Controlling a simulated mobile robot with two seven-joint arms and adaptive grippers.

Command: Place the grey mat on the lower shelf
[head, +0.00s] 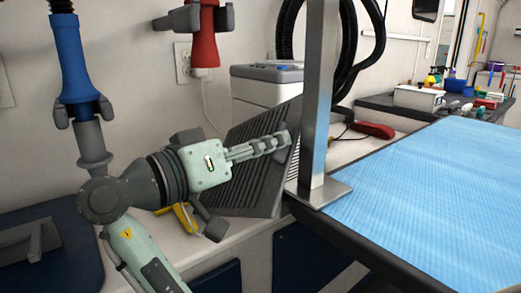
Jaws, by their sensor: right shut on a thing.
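The grey mat (268,190) is a dark, ribbed panel. It is tilted, in front of a grey-and-white box and beside the metal post. My right gripper (272,146) reaches across its face from the left and is shut on it near its upper right edge. Parts of the mat are hidden behind the gripper. I cannot tell whether its lower edge touches the white bench below. I cannot make out with certainty which surface is the lower shelf. My left gripper is not in view.
A metal post (320,100) stands close right of the mat, on the edge of a blue-covered table (440,190). A yellow-handled tool (185,217) lies behind my wrist. A red tool (374,130) lies beyond the post. Blue (70,60) and red (205,45) devices hang above.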

